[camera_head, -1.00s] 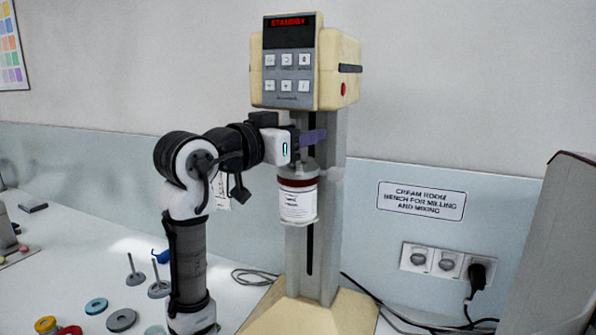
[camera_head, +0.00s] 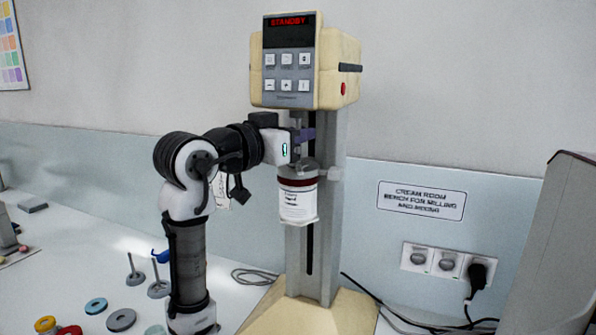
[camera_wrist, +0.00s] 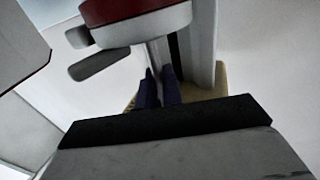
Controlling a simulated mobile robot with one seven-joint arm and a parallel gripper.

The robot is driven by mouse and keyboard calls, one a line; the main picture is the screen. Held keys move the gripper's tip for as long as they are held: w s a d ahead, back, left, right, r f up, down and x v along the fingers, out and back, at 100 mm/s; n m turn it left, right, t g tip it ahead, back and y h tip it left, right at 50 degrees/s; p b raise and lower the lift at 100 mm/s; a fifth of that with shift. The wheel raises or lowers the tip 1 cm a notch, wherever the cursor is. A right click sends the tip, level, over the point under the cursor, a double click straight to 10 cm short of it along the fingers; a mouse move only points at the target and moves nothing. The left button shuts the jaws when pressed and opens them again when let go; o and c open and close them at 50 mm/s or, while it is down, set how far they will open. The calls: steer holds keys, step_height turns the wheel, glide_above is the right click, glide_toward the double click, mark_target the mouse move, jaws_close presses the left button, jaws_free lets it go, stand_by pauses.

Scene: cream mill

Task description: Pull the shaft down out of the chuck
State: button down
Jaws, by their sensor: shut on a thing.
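My gripper (camera_head: 307,136) is just under the mixer head (camera_head: 290,65), in front of the column, and above a jar with a dark red lid (camera_head: 298,203). In the wrist view, my gripper's purple fingers (camera_wrist: 159,88) are shut on the shaft (camera_wrist: 160,56), a thin grey rod between them. The head's display reads STANDBY.
A clamp (camera_head: 331,174) holds the jar at the column (camera_head: 329,245), close below my gripper. Discs (camera_head: 121,320) and stirrers on round feet (camera_head: 158,288) stand on the bench at the left. Cables lie behind the tan base (camera_head: 300,316).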

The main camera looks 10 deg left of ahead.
steer(key=shift+f, duration=0.35)
stand_by(0.3)
steer(key=c, duration=1.1)
jaws_free()
steer(key=shift+s+a, duration=0.1)
steer(key=shift+b+v, duration=0.6)
steer(key=shift+v, duration=3.3)
